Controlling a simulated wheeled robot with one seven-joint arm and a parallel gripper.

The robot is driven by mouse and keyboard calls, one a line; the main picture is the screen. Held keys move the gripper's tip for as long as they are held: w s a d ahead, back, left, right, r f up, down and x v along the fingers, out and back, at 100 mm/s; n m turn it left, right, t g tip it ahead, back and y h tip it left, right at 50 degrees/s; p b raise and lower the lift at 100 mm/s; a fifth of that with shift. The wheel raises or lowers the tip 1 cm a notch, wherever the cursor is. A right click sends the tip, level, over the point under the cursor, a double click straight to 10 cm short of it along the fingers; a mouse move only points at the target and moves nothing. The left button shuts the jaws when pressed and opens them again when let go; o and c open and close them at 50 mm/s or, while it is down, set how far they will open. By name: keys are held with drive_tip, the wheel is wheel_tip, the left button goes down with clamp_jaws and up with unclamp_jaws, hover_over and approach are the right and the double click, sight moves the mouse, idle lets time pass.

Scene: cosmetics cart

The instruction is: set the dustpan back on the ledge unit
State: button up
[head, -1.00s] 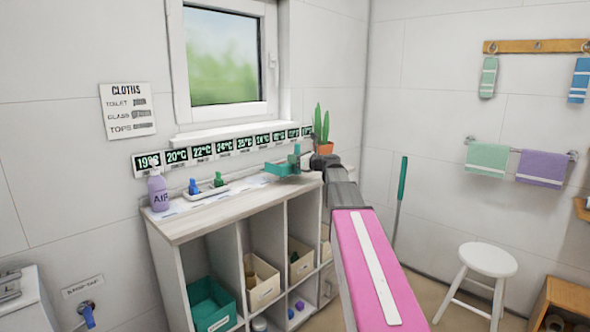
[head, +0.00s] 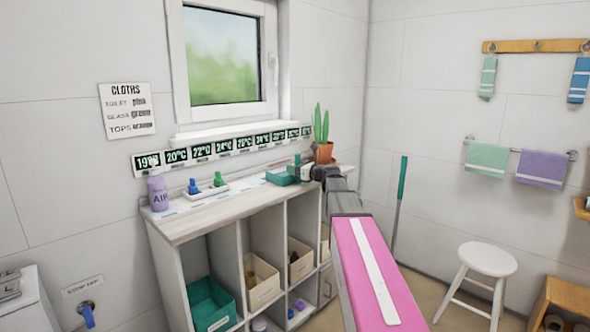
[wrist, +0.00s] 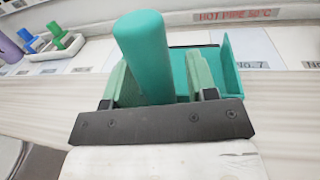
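The teal dustpan (head: 281,176) is at the right part of the ledge unit's top (head: 200,222), below the temperature strip. Its upright round handle (wrist: 145,55) stands large in the wrist view, with the pan (wrist: 225,75) behind and to the right. My gripper (wrist: 160,80) has its two green fingers on either side of the handle and looks shut on it. In the head view my gripper (head: 304,172) is low over the top, just right of the pan. The pan looks down at the surface, but its underside is hidden.
A purple AIR bottle (head: 158,193) and a white tray (head: 206,191) with blue and green bottles stand left on the top. A potted cactus (head: 324,138) stands close behind my gripper at the right. Bare top lies at the front left.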

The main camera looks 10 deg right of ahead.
drive_tip(key=shift+r, duration=0.1)
drive_tip(key=shift+s+d, duration=0.2)
drive_tip(key=v, duration=1.1)
drive_tip(key=s+a+f+n+g+h, duration=0.2)
drive_tip(key=s+a+f+n+g, duration=0.15)
drive_tip(key=f, duration=0.45)
drive_tip(key=s+a+f+n+g+h, duration=0.1)
drive_tip(key=s+a+f+n+g, duration=0.1)
drive_tip(key=s+a+f+n, duration=0.45)
drive_tip(key=s+a+f+n+g+h, duration=0.1)
drive_tip(key=s+f+n+g+h, duration=0.15)
drive_tip(key=f, duration=0.65)
drive_tip(key=s+d+f+n+g+h, duration=0.1)
drive_tip(key=s+f+n+g+h, duration=0.3)
drive_tip(key=s+f+n, duration=1)
drive_tip(key=s+h, duration=0.1)
drive_tip(key=h, duration=0.2)
drive_tip(key=shift+g, duration=0.4)
drive_tip(key=shift+s+n, duration=0.1)
drive_tip(key=shift+n, duration=0.15)
